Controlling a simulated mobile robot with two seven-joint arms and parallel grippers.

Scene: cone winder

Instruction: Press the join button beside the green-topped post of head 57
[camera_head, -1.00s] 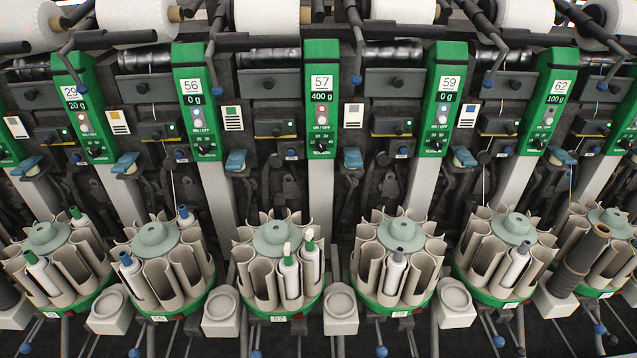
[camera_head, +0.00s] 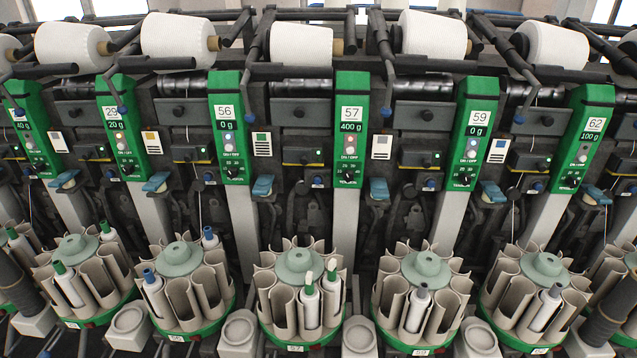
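The green-topped post of head 57 (camera_head: 351,130) stands right of centre, with a 57 label, a 400 g display, small on/off buttons and a black tension dial (camera_head: 349,177). Dark boxes with a small light flank it, one on its left (camera_head: 303,156) and one on its right (camera_head: 418,159). A small blue button (camera_head: 317,181) sits low beside the post on the left, and another (camera_head: 430,183) lies farther to the right. Which one is the join button I cannot tell from the lettering. Neither of my grippers is in view.
Similar posts for head 56 (camera_head: 229,130) and head 59 (camera_head: 472,130) stand either side. A blue lever (camera_head: 379,188) juts out right of post 57. Below, the bobbin magazine (camera_head: 300,262) sticks forward. White yarn cones (camera_head: 301,45) and dark arms hang above.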

